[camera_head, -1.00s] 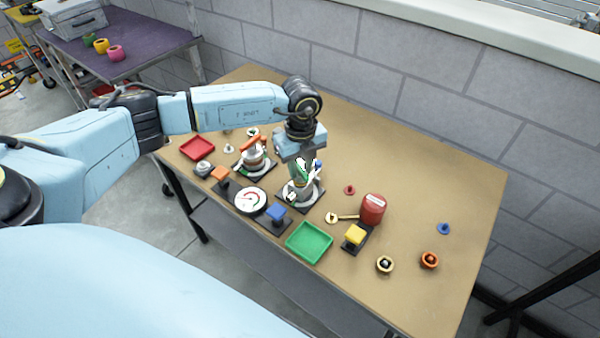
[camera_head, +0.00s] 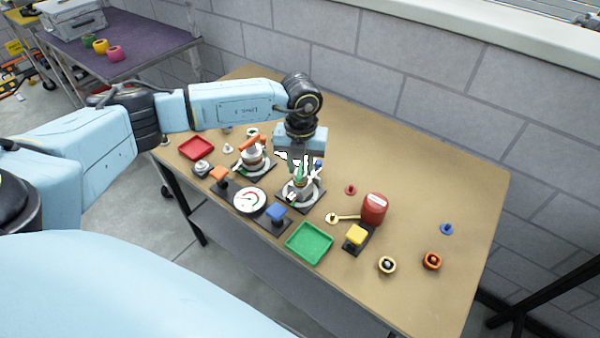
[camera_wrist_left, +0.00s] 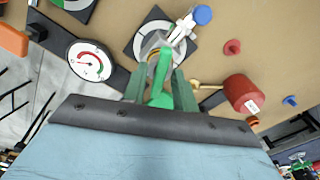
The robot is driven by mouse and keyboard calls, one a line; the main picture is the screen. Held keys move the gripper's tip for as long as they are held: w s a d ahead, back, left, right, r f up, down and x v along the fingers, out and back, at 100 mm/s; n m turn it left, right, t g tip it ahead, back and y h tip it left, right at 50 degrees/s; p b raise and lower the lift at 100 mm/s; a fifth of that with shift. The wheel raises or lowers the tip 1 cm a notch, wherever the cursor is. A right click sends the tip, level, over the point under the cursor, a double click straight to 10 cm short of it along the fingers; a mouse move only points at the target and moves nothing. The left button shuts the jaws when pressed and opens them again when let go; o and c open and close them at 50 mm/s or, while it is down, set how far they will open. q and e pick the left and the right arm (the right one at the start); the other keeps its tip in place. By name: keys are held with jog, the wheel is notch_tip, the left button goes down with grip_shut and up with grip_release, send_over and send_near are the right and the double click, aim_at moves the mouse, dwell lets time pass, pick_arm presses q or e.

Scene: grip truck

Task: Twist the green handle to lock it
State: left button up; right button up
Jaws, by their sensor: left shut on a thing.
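The green handle (camera_wrist_left: 161,75) sits on a metal fixture (camera_wrist_left: 153,42) with a round grey and black base, on the wooden table. In the head view the handle (camera_head: 301,172) shows only in part under my left gripper (camera_head: 300,168). My left gripper (camera_wrist_left: 160,90) points down and is shut on the green handle, with one finger on each side of it in the left wrist view. A blue-tipped white part (camera_wrist_left: 202,15) sticks out beside the fixture. My right gripper is not in view.
A similar fixture with an orange handle (camera_head: 252,145) stands to the left. A dial gauge (camera_head: 250,200), a blue block (camera_head: 276,211), a green tray (camera_head: 309,257), a yellow block (camera_head: 355,234) and a red cylinder (camera_head: 373,209) stand close by. The table's right part is mostly clear.

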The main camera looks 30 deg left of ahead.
aim_at(300, 168)
pick_arm(q)
jog(key=m+b, duration=0.1)
jog(key=m, duration=0.3)
jog(key=shift+m+b, duration=0.75)
jog(key=shift+m, duration=1.85)
jog(key=o, duration=0.6)
jog(key=shift+r+p, duration=2.7)
jog(key=shift+r, duration=1.1)
